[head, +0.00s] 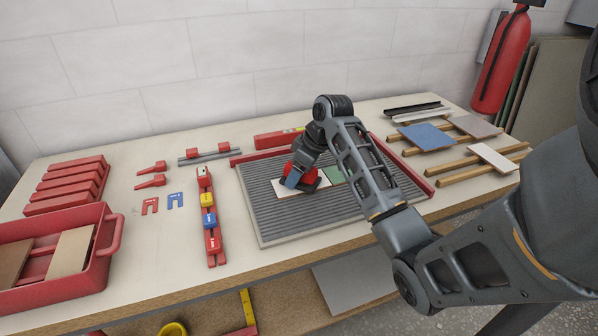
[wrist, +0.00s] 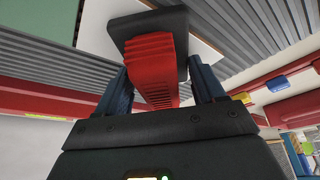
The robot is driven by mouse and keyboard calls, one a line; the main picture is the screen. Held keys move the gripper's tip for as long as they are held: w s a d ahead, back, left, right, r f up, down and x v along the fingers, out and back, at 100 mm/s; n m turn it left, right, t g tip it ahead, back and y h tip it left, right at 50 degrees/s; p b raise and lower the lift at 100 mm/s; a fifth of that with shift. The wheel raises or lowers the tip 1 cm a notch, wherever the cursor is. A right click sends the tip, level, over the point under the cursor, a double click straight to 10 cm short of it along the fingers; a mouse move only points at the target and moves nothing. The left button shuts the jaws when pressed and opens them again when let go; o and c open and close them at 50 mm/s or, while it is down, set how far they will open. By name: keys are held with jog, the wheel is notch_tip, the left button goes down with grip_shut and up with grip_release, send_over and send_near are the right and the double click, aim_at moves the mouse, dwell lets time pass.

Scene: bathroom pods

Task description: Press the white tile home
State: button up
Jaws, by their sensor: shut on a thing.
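A white tile (head: 287,188) lies on the grey ribbed bed (head: 290,225), beside a green tile (head: 334,175). My gripper (head: 297,178) is shut on the red handle of a block with a black pad (head: 309,180). In the wrist view the red handle (wrist: 152,62) sits between the two fingers of my gripper (wrist: 163,80). The black pad (wrist: 150,22) is over the white tile (wrist: 95,36) and hides its middle. I cannot tell whether the pad touches it. The green tile (wrist: 40,28) shows at the upper left.
Red rails (head: 410,165) edge the bed. To its right, blue (head: 427,136), grey-brown and white (head: 493,157) tiles rest on wooden strips. To its left are a red strip with coloured blocks (head: 209,222), small spacers (head: 175,200) and a red tote (head: 95,275).

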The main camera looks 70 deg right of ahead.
jog(key=shift+f, duration=0.15)
dwell(0.3)
jog(key=shift+r+p, duration=2.75)
jog(key=shift+r, duration=0.35)
